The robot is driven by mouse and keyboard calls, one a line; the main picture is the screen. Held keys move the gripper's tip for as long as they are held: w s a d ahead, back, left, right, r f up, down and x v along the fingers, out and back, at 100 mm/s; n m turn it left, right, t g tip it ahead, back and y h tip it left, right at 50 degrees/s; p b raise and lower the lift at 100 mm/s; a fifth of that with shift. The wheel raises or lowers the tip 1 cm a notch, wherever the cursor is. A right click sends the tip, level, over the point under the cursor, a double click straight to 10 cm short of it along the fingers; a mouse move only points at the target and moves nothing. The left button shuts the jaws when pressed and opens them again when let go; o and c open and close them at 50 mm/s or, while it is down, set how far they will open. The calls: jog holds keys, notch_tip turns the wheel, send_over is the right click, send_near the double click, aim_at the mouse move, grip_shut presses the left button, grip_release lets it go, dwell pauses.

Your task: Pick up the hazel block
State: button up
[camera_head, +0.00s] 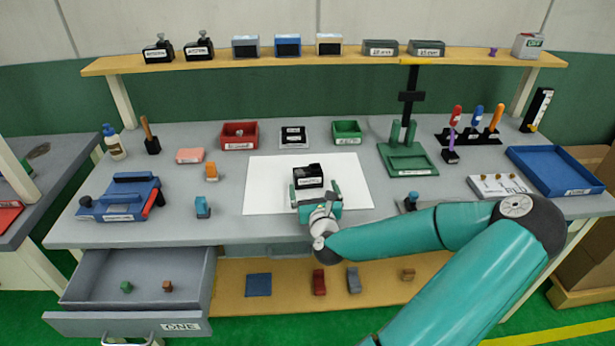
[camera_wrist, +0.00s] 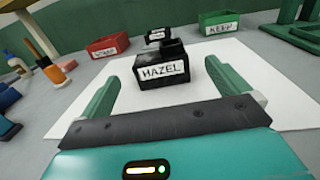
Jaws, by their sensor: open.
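The hazel block (camera_head: 308,176) is black with a white label and sits on the white sheet on the workbench. In the wrist view the block (camera_wrist: 162,70) reads "HAZEL" on its front and has a raised handle-like part at its back. My gripper (camera_head: 318,190) is low over the sheet on the near side of the block. In the wrist view its two green fingers (camera_wrist: 177,88) are spread and empty. The block shows ahead between them, and I cannot tell whether they reach its sides.
The white sheet (camera_head: 345,192) is otherwise clear. A red bin (camera_head: 239,146) and a green bin (camera_head: 347,140) stand behind it. A green stand (camera_head: 408,170) is to the right, and a blue clamp-like device (camera_head: 120,204) is to the left. An open drawer (camera_head: 90,290) hangs below.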

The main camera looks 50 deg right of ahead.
aim_at(308, 171)
jog(key=x, duration=0.2)
jog(key=shift+w+d, duration=0.2)
jog(key=shift+d, duration=0.1)
jog(key=shift+x, duration=3.1)
jog(key=shift+w+a+f, duration=0.1)
jog(key=shift+a, duration=0.05)
jog(key=c, duration=1)
